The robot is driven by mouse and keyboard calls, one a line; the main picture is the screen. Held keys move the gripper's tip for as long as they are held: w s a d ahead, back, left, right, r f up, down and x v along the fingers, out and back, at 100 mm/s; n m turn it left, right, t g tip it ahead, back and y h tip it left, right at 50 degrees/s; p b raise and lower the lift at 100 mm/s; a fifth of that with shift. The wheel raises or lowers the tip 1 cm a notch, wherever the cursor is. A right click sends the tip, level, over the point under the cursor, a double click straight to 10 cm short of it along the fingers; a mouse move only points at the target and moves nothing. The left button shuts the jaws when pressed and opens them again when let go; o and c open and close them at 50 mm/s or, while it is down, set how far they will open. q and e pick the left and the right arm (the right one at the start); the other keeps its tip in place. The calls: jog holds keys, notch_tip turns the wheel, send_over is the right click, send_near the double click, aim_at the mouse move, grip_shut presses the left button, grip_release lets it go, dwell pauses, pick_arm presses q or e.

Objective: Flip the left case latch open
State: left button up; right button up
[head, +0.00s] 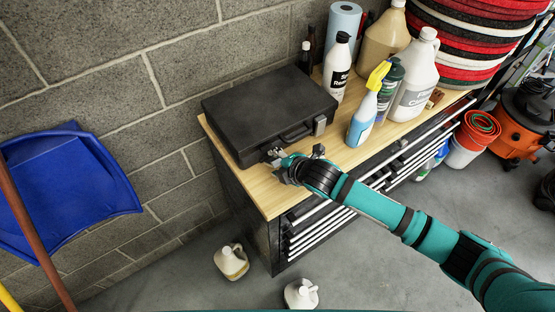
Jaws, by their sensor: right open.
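The closed black case (268,106) lies flat on the wooden top of a tool cabinet. Its front side, with a carry handle (295,133), faces my right arm. The silver right latch (319,126) is visible on the case front. My right gripper (277,160) is open at the left part of the case front, where the left latch is. It largely covers that latch, so I cannot tell the latch's position or whether the fingers touch it. My left gripper is out of view.
A spray bottle (363,118), a white bottle (337,70) and larger jugs (415,80) stand right of the case. Stacked red, black and white pads (470,40) are behind them. Jugs (231,262) stand on the floor. The wooden top (262,192) is bare left of my gripper.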

jog(key=shift+w+a+f, duration=0.1)
jog(key=shift+w+f, duration=0.1)
jog(key=shift+c, duration=0.4)
